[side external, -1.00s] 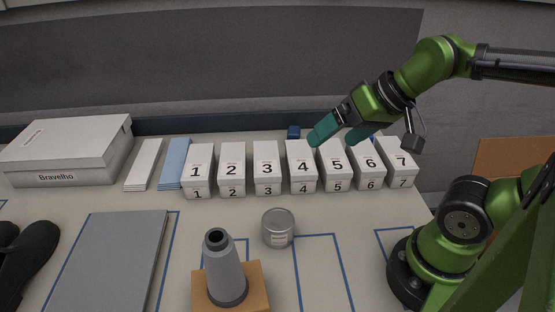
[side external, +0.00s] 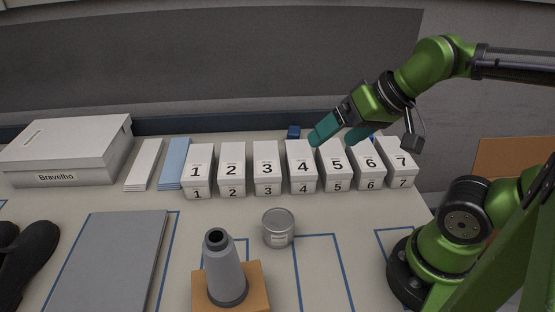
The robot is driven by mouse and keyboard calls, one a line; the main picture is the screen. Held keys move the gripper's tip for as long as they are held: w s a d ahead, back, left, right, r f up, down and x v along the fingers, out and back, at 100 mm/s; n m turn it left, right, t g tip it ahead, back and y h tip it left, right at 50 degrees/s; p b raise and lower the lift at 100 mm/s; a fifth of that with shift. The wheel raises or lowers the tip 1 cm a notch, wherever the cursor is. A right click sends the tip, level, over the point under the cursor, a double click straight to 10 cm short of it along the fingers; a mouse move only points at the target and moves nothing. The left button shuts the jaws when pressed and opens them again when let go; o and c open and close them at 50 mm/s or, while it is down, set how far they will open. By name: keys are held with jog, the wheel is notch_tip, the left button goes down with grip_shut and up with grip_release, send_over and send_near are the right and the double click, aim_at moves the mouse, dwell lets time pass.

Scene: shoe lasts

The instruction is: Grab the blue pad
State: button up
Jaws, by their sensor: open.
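A light blue flat pad or stack (side external: 175,164) lies on the table between a white stack and the box numbered 1. A small dark blue block (side external: 293,132) sits at the back, behind boxes 3 and 4. I cannot tell for sure which one is the blue pad. My gripper (side external: 340,135) is open, its teal fingers apart, over or just behind boxes 4 to 6. It is right of the dark blue block and far right of the light blue stack. Nothing shows between the fingers.
Several numbered white boxes (side external: 267,167) stand in a row. A white stack (side external: 144,164) and a Bravelho shoebox (side external: 70,152) are at the left. A tin (side external: 278,228), a grey cone (side external: 224,266), a grey slab (side external: 108,262) and black shoes (side external: 35,250) are in front.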

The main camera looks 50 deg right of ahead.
jog(key=w+d+f+m+g+h, duration=0.1)
jog(key=w+d+f+m, duration=0.1)
jog(key=w+d, duration=0.2)
jog(key=n+g+y, duration=0.1)
jog(key=n+g, duration=0.2)
jog(key=n, duration=1)
send_near(296, 130)
jog(key=shift+t+y, duration=0.3)
jog(key=x, duration=0.6)
jog(key=shift+s+f, duration=0.1)
jog(key=x, duration=0.5)
jog(key=shift+d+f, duration=0.15)
jog(key=shift+d, duration=0.05)
jog(key=c, duration=1.2)
